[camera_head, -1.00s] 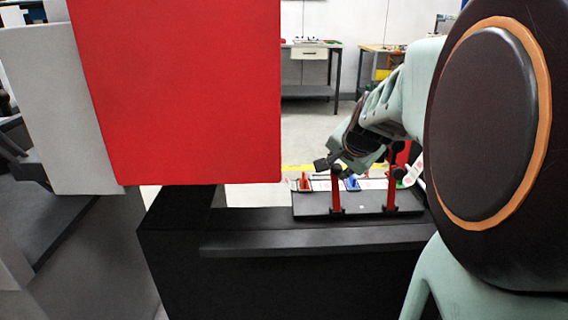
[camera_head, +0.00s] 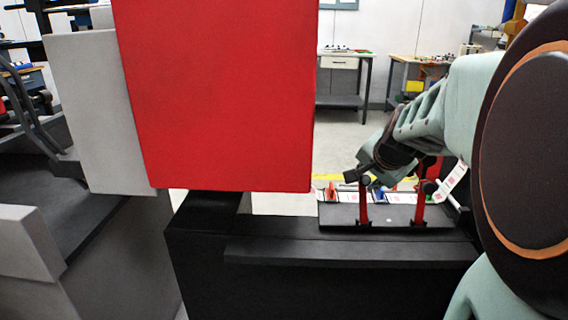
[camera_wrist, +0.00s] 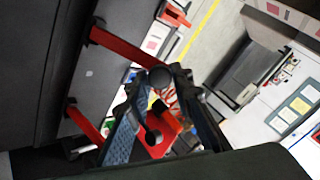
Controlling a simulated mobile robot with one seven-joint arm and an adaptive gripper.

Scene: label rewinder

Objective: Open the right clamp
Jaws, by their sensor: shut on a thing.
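In the wrist view my gripper (camera_wrist: 160,92) is shut around part of a red clamp (camera_wrist: 167,122) that has a black round knob. A second black knob (camera_wrist: 160,77) shows between the fingertips. The fingers hide part of the clamp and its base. In the head view my gripper reaches down behind two red posts, a left one (camera_head: 364,208) and a right one (camera_head: 420,208), on a dark plate (camera_head: 340,216). The hold is hidden there by the posts and my arm. Another red clamp piece (camera_wrist: 174,15) shows at the top of the wrist view.
A large red panel (camera_head: 225,95) and a grey panel (camera_head: 92,110) fill the left of the head view. A black machine ledge (camera_head: 300,252) runs in front of the plate. White labels (camera_head: 453,180) lie near my gripper. Workbenches (camera_head: 342,75) stand far behind.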

